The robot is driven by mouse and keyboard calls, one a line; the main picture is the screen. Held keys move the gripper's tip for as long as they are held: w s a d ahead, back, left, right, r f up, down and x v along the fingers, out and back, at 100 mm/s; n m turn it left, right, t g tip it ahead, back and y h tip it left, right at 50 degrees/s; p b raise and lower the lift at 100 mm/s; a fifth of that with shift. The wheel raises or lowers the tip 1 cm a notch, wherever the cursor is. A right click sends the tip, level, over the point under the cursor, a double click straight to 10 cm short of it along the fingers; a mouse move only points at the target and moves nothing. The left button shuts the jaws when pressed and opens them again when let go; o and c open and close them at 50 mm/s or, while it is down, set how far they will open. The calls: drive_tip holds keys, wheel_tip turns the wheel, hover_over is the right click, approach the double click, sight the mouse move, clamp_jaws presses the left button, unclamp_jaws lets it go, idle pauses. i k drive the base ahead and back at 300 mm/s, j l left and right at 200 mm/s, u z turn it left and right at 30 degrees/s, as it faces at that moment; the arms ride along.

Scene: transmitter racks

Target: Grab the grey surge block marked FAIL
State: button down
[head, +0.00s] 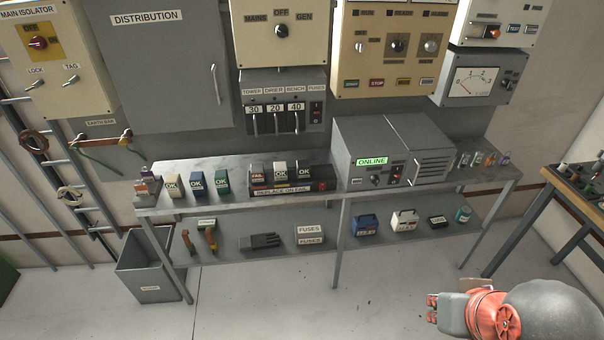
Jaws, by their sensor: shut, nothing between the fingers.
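The grey surge block (257,174) with a red FAIL label stands at the left end of a dark holder (325,185) labelled REPLACE ON FAIL, on the upper shelf of the bench. To its right in the holder are a pale block (280,173) and a dark block (305,172), both marked OK. My gripper (432,309) is at the lower right, over the floor in front of the bench and well away from the blocks. It is shut and empty.
Several loose blocks marked OK (196,184) stand left of the holder. A grey ONLINE cabinet (420,135) stands to its right. A breaker panel (285,95) hangs behind. A grey bin (148,275) stands at left; a side table (580,195) at right. Floor in front is clear.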

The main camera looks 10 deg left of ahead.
sight(258, 175)
drive_tip(key=i+j+u, duration=0.1)
drive_tip(key=u, duration=0.3)
drive_tip(key=i+j+u, duration=0.1)
drive_tip(key=u, duration=0.3)
drive_tip(key=i+j+u, duration=0.15)
drive_tip(key=u, duration=0.25)
drive_tip(key=i+j+u, duration=0.1)
drive_tip(key=u, duration=0.3)
drive_tip(key=i+j, duration=0.1)
drive_tip(key=i, duration=0.25)
drive_tip(key=i+j, duration=0.1)
drive_tip(key=i, duration=0.25)
